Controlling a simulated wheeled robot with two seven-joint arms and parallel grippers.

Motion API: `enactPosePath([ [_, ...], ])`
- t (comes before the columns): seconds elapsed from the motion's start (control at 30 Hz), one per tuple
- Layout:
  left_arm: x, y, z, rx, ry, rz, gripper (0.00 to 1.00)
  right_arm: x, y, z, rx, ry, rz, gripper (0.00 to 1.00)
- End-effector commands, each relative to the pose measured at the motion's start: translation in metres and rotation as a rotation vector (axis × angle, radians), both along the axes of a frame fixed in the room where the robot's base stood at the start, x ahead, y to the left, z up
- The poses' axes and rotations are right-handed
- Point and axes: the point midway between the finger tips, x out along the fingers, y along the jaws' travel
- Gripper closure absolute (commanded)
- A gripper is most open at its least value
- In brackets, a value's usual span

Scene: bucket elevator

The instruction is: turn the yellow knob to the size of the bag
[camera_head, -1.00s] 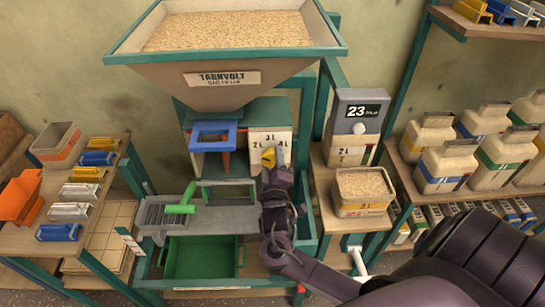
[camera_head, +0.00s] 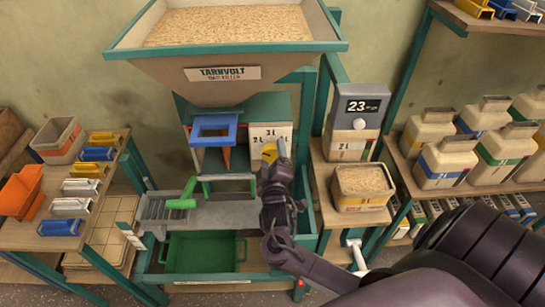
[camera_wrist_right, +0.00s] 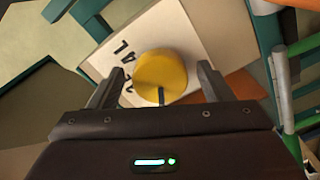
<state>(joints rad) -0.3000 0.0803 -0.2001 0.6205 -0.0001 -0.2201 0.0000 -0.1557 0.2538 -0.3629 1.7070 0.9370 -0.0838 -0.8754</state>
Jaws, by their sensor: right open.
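The yellow knob (camera_wrist_right: 162,72) sits on a white panel (camera_wrist_right: 188,28) with dark size markings. It has a dark mark at its lower edge in the right wrist view. My right gripper (camera_wrist_right: 162,84) is open, with one finger on each side of the knob and gaps visible between. In the head view my right gripper (camera_head: 274,160) is in front of the panel (camera_head: 262,134) and hides much of the knob (camera_head: 269,152). My left gripper is not in view. A label reading 2 L (camera_head: 345,147) shows below the grey display unit (camera_head: 356,110), which reads 23.
A grain hopper (camera_head: 225,80) hangs above the panel. A blue frame (camera_head: 213,130) with an orange funnel is left of it. A green tray (camera_head: 203,255) is below. A grain-filled tub (camera_head: 362,196) and shelved bags (camera_head: 447,160) stand to the right.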

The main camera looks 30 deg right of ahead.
Motion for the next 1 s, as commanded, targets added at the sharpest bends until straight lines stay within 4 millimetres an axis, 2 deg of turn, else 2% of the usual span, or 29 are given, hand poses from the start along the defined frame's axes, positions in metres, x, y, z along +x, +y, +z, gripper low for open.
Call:
enactPosePath([
  [0.3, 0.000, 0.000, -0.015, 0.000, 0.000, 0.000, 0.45, -0.042, 0.026, -0.004, 0.004, 0.002, 0.002, 0.27],
  [0.5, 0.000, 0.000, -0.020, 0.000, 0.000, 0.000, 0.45, -0.062, 0.038, -0.002, 0.002, 0.001, 0.001, 0.27],
  [1.0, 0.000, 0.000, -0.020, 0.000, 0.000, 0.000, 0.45, -0.065, 0.040, -0.001, 0.000, 0.001, 0.000, 0.27],
])
